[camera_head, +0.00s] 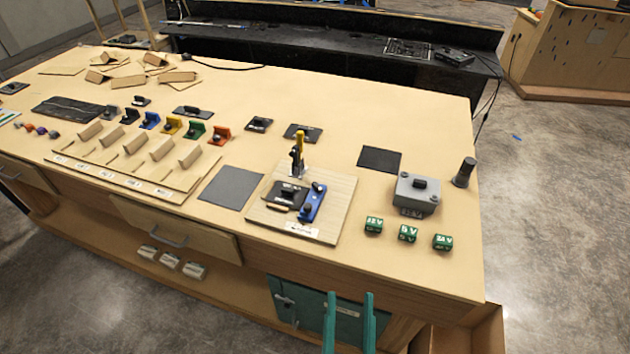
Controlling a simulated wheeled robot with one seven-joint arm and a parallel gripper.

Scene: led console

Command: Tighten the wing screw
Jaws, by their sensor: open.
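A light wooden board (335,222) lies near the table's front edge, at the middle of the picture. On it are a black block (287,195), a blue bracket (312,204) with dark knobs, and an upright yellow-handled clamp (299,143). The wing screw is too small to pick out for certain; it may be one of the dark knobs on the blue bracket. My gripper (349,294) shows at the bottom as two teal fingers, apart and empty. In the picture the fingers are below the board, in front of the table, and touch nothing that I can see.
Right of the board are a grey box (417,193), a dark cylinder (464,172) and green voltage blocks (407,233). Left are a grey mat (230,187) and a rack with coloured brackets (172,125).

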